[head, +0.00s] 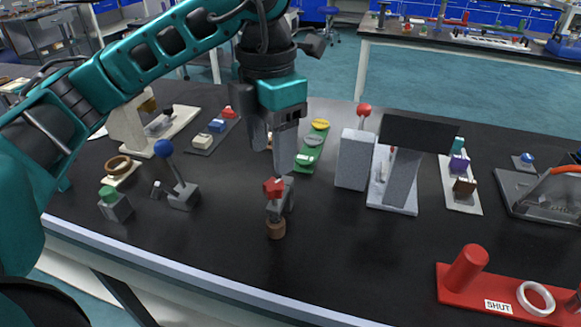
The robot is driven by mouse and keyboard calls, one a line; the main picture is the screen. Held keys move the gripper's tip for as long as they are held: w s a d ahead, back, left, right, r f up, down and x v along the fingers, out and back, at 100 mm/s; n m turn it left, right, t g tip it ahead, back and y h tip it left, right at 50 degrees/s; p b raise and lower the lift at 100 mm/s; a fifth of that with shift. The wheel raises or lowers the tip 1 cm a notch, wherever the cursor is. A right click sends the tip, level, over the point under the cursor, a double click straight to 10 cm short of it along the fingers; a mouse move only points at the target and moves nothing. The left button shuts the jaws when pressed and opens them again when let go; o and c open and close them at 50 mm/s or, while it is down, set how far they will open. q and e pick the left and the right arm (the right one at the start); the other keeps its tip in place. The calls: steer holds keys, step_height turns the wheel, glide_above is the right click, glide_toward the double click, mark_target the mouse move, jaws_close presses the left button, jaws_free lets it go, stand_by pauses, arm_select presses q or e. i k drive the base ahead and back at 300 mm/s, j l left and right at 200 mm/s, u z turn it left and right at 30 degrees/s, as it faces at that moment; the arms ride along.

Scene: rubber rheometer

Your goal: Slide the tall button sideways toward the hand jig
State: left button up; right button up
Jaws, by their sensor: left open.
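My left gripper (273,158) is open and empty, pointing down over the middle of the black table (350,255). Just below its fingers stands a small grey piece with a red top (274,188) and a brown round foot (276,229). At the front right, a tall red cylinder (467,268) stands on a red plate (440,297) labelled SHUT, beside a white ring (536,298). At the left, a grey block with a green button (108,193) stands on the table. I cannot tell for sure which is the tall button or the hand jig. My right gripper is not in view.
A blue-knobbed lever (164,148) stands left of the gripper. A green strip with round pieces (306,164) lies behind it. A grey upright machine (354,160) stands to the right. The table's front middle is clear.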

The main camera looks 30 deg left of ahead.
mark_target(275, 231)
steer(key=k, duration=1)
